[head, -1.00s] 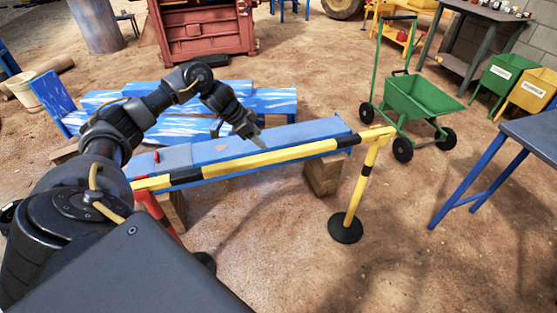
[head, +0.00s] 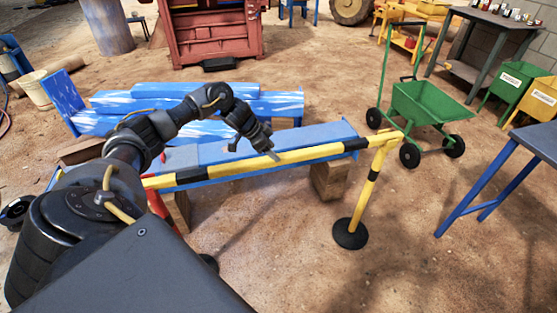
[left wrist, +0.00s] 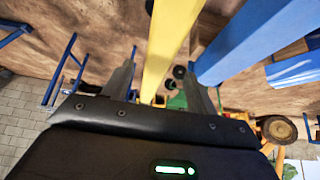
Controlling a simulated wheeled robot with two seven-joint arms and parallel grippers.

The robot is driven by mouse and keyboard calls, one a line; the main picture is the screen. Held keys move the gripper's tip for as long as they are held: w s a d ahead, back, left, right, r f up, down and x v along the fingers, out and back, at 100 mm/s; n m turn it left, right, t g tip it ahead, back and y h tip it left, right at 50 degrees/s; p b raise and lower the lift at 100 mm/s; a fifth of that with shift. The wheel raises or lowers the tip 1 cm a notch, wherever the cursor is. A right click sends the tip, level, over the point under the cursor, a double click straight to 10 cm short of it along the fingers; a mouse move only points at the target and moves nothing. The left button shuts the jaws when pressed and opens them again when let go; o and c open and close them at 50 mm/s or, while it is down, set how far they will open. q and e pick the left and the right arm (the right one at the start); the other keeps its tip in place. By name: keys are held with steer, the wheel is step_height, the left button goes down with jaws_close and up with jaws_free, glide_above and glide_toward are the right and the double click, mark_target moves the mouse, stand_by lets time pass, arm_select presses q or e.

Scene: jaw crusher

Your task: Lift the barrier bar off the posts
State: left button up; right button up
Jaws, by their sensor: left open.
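The yellow and black barrier bar (head: 285,158) runs across the head view, its right end on a yellow post (head: 366,192) with a round black base (head: 350,233). Its left end is hidden behind my left arm. My left gripper (head: 270,152) is at the middle of the bar, pointing down. In the left wrist view, the yellow bar (left wrist: 168,45) passes between the two spread fingers of my left gripper (left wrist: 162,82). The gripper is open, and I cannot tell whether a finger touches the bar. My right gripper is not in view.
A blue bench (head: 215,150) on wooden blocks (head: 330,180) stands close behind the bar. A green cart (head: 430,103) is beyond the right post. A blue-legged table (head: 540,137) is at the right. The dirt floor in front of the bar is clear.

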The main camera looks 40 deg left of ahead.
arm_select(q)
steer(key=x, duration=0.4)
steer(key=shift+d+f, duration=0.15)
steer(key=shift+d, duration=0.05)
steer(key=shift+w, duration=0.1)
jaws_close()
